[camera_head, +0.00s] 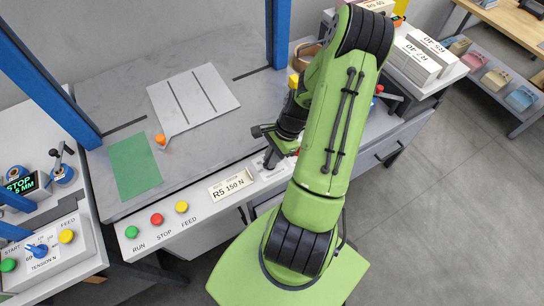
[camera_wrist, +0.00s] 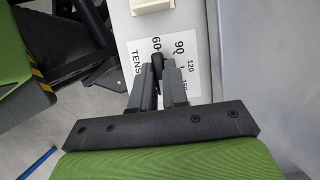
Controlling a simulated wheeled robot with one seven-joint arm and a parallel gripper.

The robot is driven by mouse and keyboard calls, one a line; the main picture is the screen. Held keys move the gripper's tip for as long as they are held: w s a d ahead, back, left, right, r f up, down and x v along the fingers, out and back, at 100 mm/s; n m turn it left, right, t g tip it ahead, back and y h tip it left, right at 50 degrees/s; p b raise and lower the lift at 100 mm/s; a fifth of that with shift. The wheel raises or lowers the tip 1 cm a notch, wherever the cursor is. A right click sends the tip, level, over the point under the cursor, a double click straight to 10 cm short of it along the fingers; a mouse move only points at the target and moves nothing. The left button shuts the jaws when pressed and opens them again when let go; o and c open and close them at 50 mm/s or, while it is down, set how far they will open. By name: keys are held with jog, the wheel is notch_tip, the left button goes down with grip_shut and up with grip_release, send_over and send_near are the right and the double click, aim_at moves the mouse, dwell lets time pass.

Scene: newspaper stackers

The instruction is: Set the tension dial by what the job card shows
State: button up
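The job card (camera_head: 231,184) is a cream block on the front panel and reads "R5 150 N". The tension dial (camera_wrist: 157,64) has a dark knob on a white scale plate (camera_wrist: 200,70); the plate reads 60, 90, 120 and 150, with "TENS" partly covered. My gripper (camera_wrist: 161,76) is over the dial, its two grey fingers close together with the knob between them. The fingers hide part of the knob, so its pointing direction is unclear. In the head view my gripper (camera_head: 273,157) is at the panel, just right of the card.
Green, red and yellow buttons (camera_head: 157,219) sit left of the card. Another panel at the lower left has a blue tension dial (camera_head: 38,250). A green sheet (camera_head: 134,166) and a grey plate (camera_head: 194,98) lie on the bench. Paper stacks (camera_head: 415,62) stand at the right.

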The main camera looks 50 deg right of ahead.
grip_shut()
jog(key=shift+n, duration=0.3)
jog(key=n+g, duration=0.1)
jog(key=n, duration=0.3)
jog(key=shift+w+g+p, duration=0.2)
jog(key=shift+g+p, duration=0.1)
jog(key=shift+g, duration=0.1)
jog(key=shift+n+g, duration=0.7)
jog(key=shift+n, duration=1.3)
jog(key=o, duration=0.6)
grip_release()
jog(key=shift+c, duration=0.2)
